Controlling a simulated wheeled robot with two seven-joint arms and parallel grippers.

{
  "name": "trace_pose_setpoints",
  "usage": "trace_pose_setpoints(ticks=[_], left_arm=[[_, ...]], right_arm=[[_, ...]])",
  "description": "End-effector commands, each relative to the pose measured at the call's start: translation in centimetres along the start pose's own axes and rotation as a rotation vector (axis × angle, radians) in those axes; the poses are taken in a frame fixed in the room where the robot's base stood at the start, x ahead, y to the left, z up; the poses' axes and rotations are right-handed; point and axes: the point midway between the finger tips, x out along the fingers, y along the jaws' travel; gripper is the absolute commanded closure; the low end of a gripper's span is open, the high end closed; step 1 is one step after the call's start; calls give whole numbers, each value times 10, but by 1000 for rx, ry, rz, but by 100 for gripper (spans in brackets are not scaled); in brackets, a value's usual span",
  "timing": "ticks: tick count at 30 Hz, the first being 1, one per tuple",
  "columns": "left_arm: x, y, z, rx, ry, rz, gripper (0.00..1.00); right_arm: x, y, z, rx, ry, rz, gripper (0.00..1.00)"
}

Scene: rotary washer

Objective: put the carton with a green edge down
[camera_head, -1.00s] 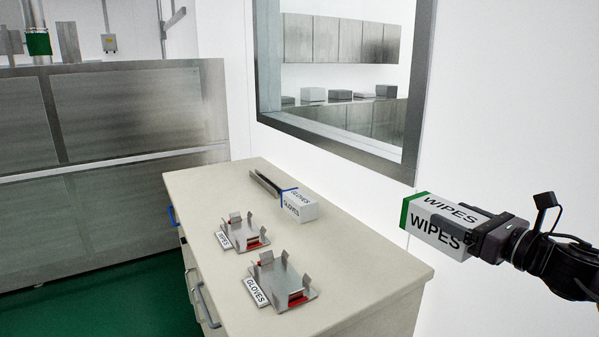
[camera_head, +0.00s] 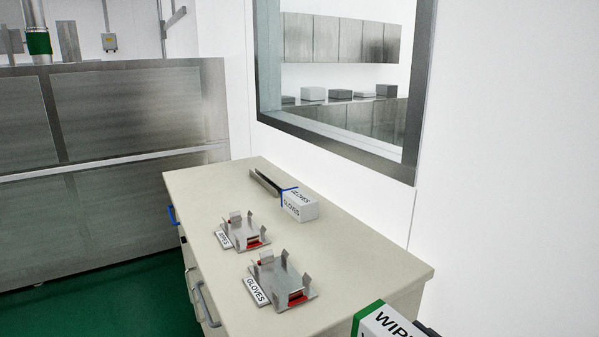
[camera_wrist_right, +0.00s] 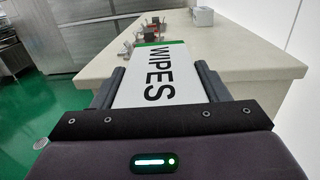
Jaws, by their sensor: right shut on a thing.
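The white WIPES carton with a green edge (camera_head: 378,322) is at the bottom right of the head view, cut off by the frame's lower edge. In the right wrist view the carton (camera_wrist_right: 158,78) lies between the two dark fingers of my right gripper (camera_wrist_right: 160,85), which is shut on it. Its green edge points away from the gripper, towards the counter. The carton is held off the counter, near its front right corner. The metal holder labelled WIPES (camera_head: 244,232) and the metal holder labelled GLOVES (camera_head: 283,279) stand on the counter. My left gripper is not in view.
The beige counter (camera_head: 355,260) has free room on its right part. A white GLOVES carton (camera_head: 300,206) with a blue edge stands at the back, beside a metal rail (camera_head: 265,183). A wall with a window (camera_head: 340,145) rises behind the counter.

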Motion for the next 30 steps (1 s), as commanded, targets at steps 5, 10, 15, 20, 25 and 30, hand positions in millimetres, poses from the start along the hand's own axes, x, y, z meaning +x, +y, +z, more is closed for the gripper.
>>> trace_pose_setpoints(ticks=[5, 10, 15, 20, 25, 30], left_arm=[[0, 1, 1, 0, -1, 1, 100], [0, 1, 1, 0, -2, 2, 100], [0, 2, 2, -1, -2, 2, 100], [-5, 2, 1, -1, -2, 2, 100], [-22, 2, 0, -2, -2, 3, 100], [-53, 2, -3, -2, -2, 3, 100]], right_arm=[[-28, 22, -20, -2, 3, -60, 63], [-41, 29, -27, -15, 9, -94, 63], [-44, 30, -29, -22, 13, -99, 63], [-44, 30, -23, -20, 11, -101, 63], [-43, 30, -6, -19, 11, -101, 63], [-43, 30, 25, -19, 11, -101, 63]])
